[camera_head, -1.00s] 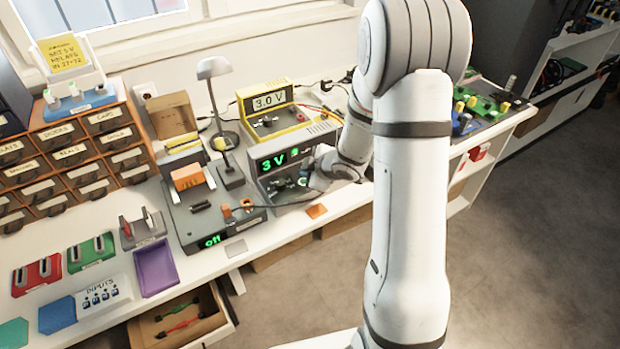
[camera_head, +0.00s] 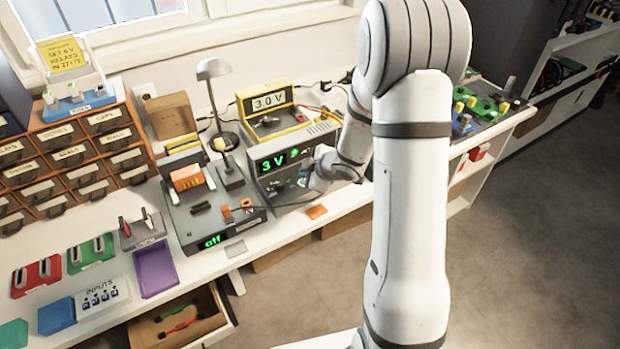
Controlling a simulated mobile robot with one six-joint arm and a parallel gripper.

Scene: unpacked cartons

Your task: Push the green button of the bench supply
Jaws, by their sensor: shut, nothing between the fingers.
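The bench supply (camera_head: 262,167) is most likely the dark grey box at the middle of the bench, with a lit green "3 V" display (camera_head: 275,162) and a small green light beside it. My gripper (camera_head: 306,180) is at the right part of its front face, below the display. The gripper is small and dark against the front, and its fingers are shut with nothing held. I cannot tell whether the fingertips touch the front. The green button cannot be made out clearly; my gripper and wrist cover part of the panel.
A grey device reading "off" (camera_head: 212,241) and a lamp (camera_head: 213,68) are to the left. An orange piece (camera_head: 317,212) lies in front. A drawer (camera_head: 222,318) stands open below the bench's front edge.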

